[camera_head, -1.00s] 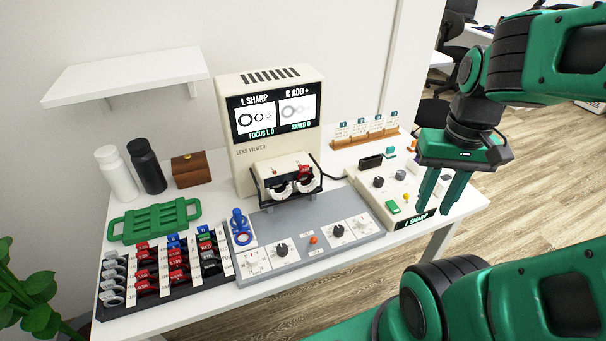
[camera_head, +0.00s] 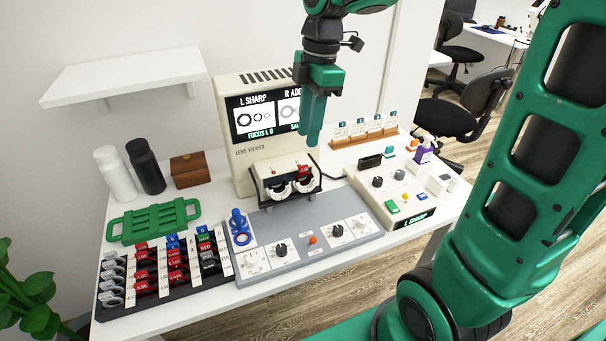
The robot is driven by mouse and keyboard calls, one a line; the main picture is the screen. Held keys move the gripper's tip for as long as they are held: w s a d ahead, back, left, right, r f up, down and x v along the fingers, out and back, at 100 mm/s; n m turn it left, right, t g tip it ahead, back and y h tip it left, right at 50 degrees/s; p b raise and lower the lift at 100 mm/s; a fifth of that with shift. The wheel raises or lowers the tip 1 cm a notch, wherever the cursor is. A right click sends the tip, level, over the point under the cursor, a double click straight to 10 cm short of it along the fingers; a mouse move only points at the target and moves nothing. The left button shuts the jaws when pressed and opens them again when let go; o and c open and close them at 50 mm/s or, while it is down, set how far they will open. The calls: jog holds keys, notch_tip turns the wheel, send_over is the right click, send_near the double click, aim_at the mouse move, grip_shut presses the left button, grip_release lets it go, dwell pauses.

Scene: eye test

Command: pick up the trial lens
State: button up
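Several trial lenses with red, blue, green and black tabs stand in a black rack (camera_head: 150,297) at the front left; one is a red-tabbed lens (camera_head: 178,277). Plain ring-shaped lenses (camera_head: 111,283) line its left column. Another red-tabbed lens (camera_head: 303,172) sits in the trial frame (camera_head: 287,196) on the lens viewer (camera_head: 243,172). Which one the task means I cannot tell. My gripper (camera_head: 312,142) hangs fingers down above and right of the trial frame, covering part of the screen. Its fingers overlap from this side, so their gap is hidden. No lens shows in it.
A grey panel (camera_head: 300,243) with knobs and a blue stand (camera_head: 240,227) lie beside the rack. A green tray (camera_head: 155,221), two bottles and a brown box (camera_head: 190,169) stand behind it. A control box (camera_head: 400,212) and purple-labelled bottle (camera_head: 424,153) are at right. A shelf (camera_head: 125,77) overhangs the left.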

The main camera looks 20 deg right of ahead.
aim_at(303, 166)
jog(key=shift+s+a+f, duration=0.1)
jog(key=shift+a+f, duration=0.1)
jog(key=shift+f, duration=1.25)
jog(key=shift+w+a+f, duration=0.1)
jog(key=shift+a+f, duration=0.05)
jog(key=shift+f, duration=1.25)
jog(key=shift+s+a+f, duration=0.1)
jog(key=shift+a+f, duration=0.1)
jog(key=shift+f, duration=1.25)
grip_shut()
